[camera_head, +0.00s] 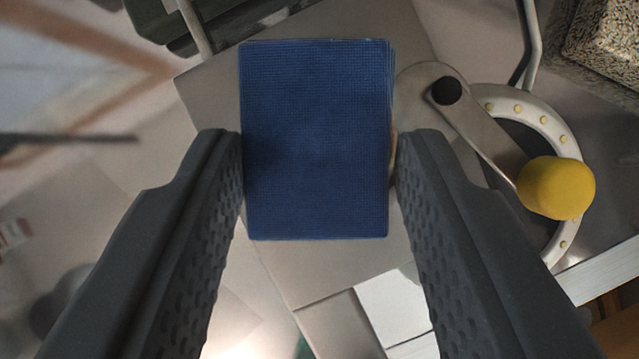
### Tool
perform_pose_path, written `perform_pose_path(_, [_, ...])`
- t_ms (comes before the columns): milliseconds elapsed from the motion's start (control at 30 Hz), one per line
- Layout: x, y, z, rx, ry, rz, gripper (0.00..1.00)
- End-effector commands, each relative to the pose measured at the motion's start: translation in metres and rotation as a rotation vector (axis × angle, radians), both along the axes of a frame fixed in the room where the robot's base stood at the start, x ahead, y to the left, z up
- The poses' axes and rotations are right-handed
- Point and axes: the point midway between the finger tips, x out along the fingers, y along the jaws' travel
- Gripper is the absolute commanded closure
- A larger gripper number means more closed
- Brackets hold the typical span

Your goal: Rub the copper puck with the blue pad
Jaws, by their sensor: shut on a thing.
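The blue pad (315,140) is a rectangular block with a fine ribbed face. It fills the middle of the head camera view. My gripper (318,150) has its two dark, dimpled fingers pressed against the pad's left and right sides, so it is shut on the pad. The copper puck is not visible; the pad and fingers hide part of what lies below.
Below the pad is a flat grey metal plate (335,272). To the right is a lever with a yellow knob (556,188) beside a curved, dotted pale dial (500,106). A speckled block (603,42) stands at the top right. A dark green object (160,18) is at the top left.

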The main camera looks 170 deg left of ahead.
Motion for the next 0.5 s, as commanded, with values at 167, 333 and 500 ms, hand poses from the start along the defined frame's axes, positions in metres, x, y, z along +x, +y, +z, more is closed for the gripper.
perform_pose_path(167, [0.0005,-0.0102,-0.0011,0.001,0.001,-0.002,0.96])
perform_pose_path(333, [0.0004,-0.0097,-0.0008,-0.001,0.001,0.001,0.96])
perform_pose_path(500, [-0.0002,-0.0015,-0.0007,-0.001,0.001,0.001,0.96])
